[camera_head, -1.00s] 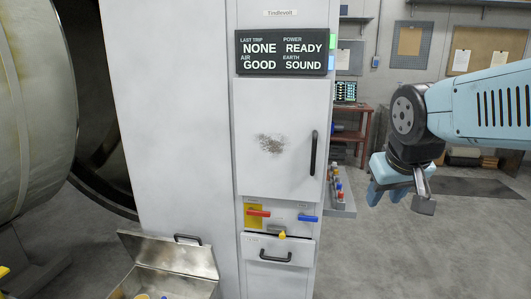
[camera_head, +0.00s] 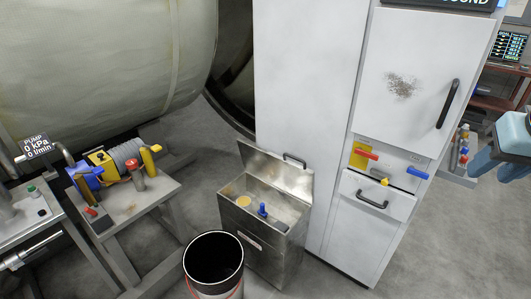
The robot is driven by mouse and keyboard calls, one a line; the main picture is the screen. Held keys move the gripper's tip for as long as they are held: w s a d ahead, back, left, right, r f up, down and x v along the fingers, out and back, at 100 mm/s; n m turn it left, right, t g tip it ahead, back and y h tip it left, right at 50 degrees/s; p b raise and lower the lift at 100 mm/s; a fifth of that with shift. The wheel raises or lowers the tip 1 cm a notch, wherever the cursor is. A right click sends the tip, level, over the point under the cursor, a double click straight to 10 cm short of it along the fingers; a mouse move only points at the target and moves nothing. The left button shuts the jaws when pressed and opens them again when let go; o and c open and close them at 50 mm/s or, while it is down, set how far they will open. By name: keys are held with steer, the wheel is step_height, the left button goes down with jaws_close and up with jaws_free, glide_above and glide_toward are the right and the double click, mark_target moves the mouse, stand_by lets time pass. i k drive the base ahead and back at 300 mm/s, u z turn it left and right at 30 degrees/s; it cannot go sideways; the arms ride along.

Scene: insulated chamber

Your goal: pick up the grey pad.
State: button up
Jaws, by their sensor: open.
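I cannot make out a grey pad anywhere in this view. An open metal box (camera_head: 268,247) stands on the floor in front of the white cabinet, with its lid raised. Inside it are a round yellowish item (camera_head: 243,201) and a small blue item (camera_head: 263,210); part of its inside is hidden by its walls. My gripper (camera_head: 494,172) is at the right edge, partly cut off. It is open, right of the cabinet and well away from the box. No object shows between its fingers.
The white cabinet (camera_head: 310,100) has a door with a dark smudge (camera_head: 401,85), coloured levers and a drawer (camera_head: 374,200). A black-lined bin (camera_head: 214,262) stands before the box. A pump bench (camera_head: 150,199) is at left under a large cylinder (camera_head: 90,70). Floor at lower right is clear.

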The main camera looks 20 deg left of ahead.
mark_target(280, 225)
steer(key=u, duration=0.95)
